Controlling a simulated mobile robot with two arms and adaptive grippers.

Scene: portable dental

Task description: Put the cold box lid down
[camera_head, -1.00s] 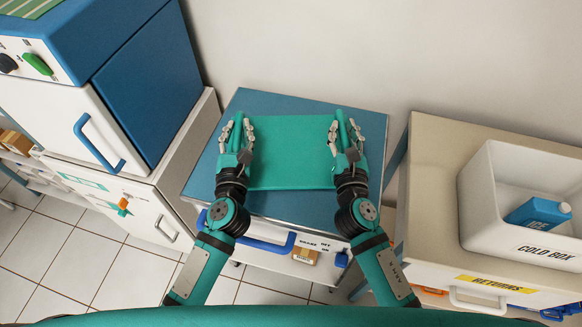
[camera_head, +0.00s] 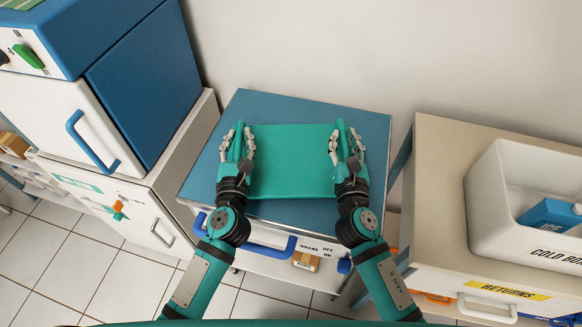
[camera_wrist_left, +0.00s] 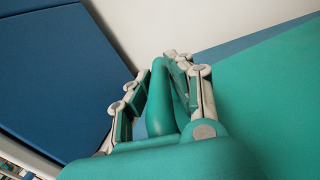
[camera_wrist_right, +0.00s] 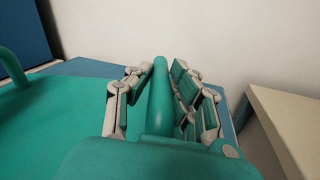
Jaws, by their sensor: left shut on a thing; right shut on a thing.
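The cold box lid (camera_head: 292,165) is a flat green slab with a raised handle at each short side. It is over the blue top of the middle cabinet (camera_head: 290,107); I cannot tell whether it touches the top. My left gripper (camera_head: 238,146) is shut on the lid's left handle, which shows between its fingers in the left wrist view (camera_wrist_left: 158,100). My right gripper (camera_head: 345,145) is shut on the right handle, seen upright between the fingers in the right wrist view (camera_wrist_right: 159,100). The white cold box (camera_head: 490,205) stands open on the right-hand table.
A blue carton (camera_head: 548,215) sits inside the cold box. The beige table (camera_head: 435,190) carries a "RETURNS" label. A blue and white machine (camera_head: 140,90) stands at the left. Bare blue top shows around the lid; a wall is behind it.

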